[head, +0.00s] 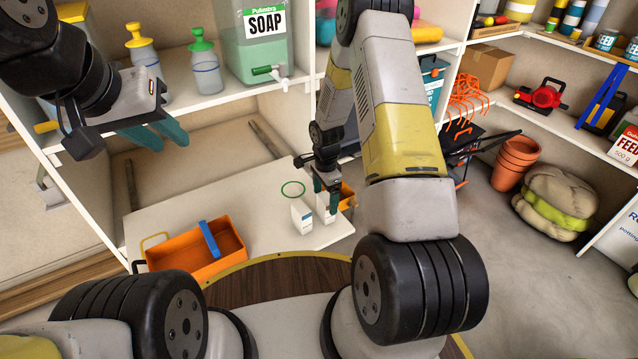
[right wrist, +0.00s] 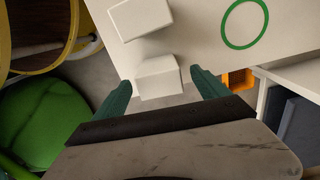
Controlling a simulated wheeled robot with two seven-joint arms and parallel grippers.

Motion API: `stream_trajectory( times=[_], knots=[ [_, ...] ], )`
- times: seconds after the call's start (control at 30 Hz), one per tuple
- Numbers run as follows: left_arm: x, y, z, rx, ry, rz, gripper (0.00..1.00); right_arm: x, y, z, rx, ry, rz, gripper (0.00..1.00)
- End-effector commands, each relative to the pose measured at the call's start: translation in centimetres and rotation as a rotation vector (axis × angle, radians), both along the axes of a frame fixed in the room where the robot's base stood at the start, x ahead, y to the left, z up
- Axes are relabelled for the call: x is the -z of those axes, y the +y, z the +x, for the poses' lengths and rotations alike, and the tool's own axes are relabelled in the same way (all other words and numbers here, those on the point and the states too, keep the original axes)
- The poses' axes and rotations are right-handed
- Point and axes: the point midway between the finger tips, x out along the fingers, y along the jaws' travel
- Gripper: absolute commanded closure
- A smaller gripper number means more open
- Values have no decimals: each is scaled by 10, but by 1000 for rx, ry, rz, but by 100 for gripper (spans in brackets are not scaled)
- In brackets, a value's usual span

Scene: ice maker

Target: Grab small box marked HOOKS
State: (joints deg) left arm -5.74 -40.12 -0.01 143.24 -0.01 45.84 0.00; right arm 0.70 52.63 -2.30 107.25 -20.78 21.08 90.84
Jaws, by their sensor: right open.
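Two small white boxes stand on the pale board. The left box (head: 302,216) has a small coloured label; the other box (head: 327,209) is partly covered by my right gripper (head: 327,187). I cannot read HOOKS on either. In the right wrist view one white box (right wrist: 158,78) is between the open teal fingers of my right gripper (right wrist: 161,84), with gaps at its sides. The other box (right wrist: 140,17) lies further off, to the upper left. My left gripper (head: 163,138) is empty, high at the left, its fingers apart.
A green ring (head: 293,189) is marked on the board (head: 190,213). An orange tray (head: 180,259) with a blue handle sits at the board's front left. A smaller orange bin (head: 347,194) is behind my right gripper. Shelves with soap and bottles stand behind.

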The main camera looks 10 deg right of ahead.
Motion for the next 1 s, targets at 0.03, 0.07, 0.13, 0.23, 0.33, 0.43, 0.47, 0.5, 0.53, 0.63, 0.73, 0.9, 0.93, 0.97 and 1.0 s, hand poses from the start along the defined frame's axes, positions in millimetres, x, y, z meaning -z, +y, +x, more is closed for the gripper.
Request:
stream_trajectory(
  times=[0.03, 0.07, 0.13, 0.23, 0.33, 0.43, 0.47, 0.5, 0.53, 0.63, 0.73, 0.9, 0.93, 0.97, 1.0],
  knots=[
    [0, 0, 0, 0, 0, 0, 71, 6, 0, -1, -1, 2, 0, 15],
    [0, 0, 0, 0, 0, 0, 71, 9, -1, -1, -2, 2, -1, 15],
    [0, 0, 0, 0, 0, 0, 71, 19, -1, -1, 0, 2, 0, 15],
    [0, 0, 0, 0, 0, 0, 71, 35, -3, -2, -1, 3, 0, 15],
    [0, 0, 0, 0, 0, 0, 71, 48, -3, -1, -1, 1, 0, 15],
    [0, 0, 0, 0, 0, 0, 71, 54, -3, -1, -2, 0, 0, 15],
    [0, 0, 0, 0, 0, 0, 71, 55, -3, 0, -2, 0, 0, 15],
    [0, 0, 0, 0, 0, 0, 71, 55, -3, 0, -2, 0, 0, 15],
    [0, 0, 0, 0, 0, 0, 71, 55, -3, 0, -2, -1, 0, 15],
    [0, 0, 0, 0, 0, 0, 71, 55, -3, 0, -2, -1, 0, 15],
    [0, 0, 0, 0, 0, 0, 71, 55, -3, 0, -2, -1, 0, 29],
    [0, 0, 0, 0, 0, 0, 71, 55, -3, 0, -2, 0, 0, 63],
    [0, 0, 0, 0, 0, 0, 71, 55, -3, 0, -2, 0, 0, 68],
    [0, 0, 0, 0, 0, 0, 71, 55, -3, 0, -2, 0, 0, 74],
    [0, 0, 0, 0, 0, 0, 71, 55, -3, 0, -2, 0, 0, 82]
  ],
)
